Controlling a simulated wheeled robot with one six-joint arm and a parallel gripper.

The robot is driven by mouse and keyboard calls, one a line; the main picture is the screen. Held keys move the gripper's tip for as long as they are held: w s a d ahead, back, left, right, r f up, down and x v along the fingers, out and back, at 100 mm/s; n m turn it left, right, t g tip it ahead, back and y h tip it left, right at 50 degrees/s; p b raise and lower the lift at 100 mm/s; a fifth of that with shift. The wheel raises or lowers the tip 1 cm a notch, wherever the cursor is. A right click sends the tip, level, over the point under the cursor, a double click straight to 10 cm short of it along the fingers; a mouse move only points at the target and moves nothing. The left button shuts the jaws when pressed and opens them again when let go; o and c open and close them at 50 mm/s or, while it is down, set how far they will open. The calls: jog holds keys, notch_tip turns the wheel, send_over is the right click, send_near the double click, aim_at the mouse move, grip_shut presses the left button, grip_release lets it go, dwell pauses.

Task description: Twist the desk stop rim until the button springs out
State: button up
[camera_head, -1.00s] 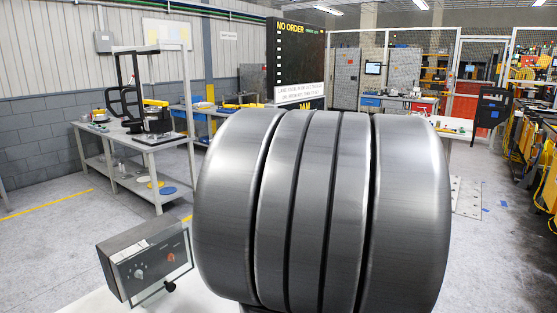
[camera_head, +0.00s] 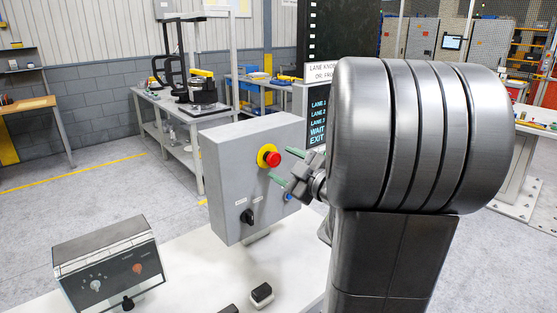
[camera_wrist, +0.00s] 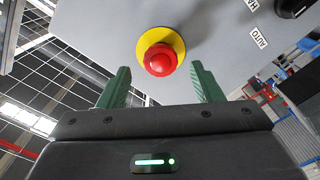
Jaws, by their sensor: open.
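The stop button (camera_head: 272,159) is a red mushroom head on a yellow ring, on the front of a grey control box standing on the white desk. In the wrist view the red button (camera_wrist: 160,60) sits between and beyond the two green fingers. My gripper (camera_head: 281,166) is open and empty, close in front of the box, with its fingers pointing at the button. In the wrist view my gripper (camera_wrist: 160,84) has one finger on each side of the button, apart from it. Whether the button is pressed in cannot be told.
The grey box (camera_head: 226,185) also carries a black selector knob (camera_head: 247,217) below the button. A smaller grey panel box (camera_head: 108,262) with knobs stands at the left of the desk (camera_head: 200,272). A small black-and-white switch block (camera_head: 262,294) lies near the front.

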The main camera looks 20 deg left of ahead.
aim_at(275, 160)
jog(key=shift+x, duration=1.6)
jog(key=c, duration=1)
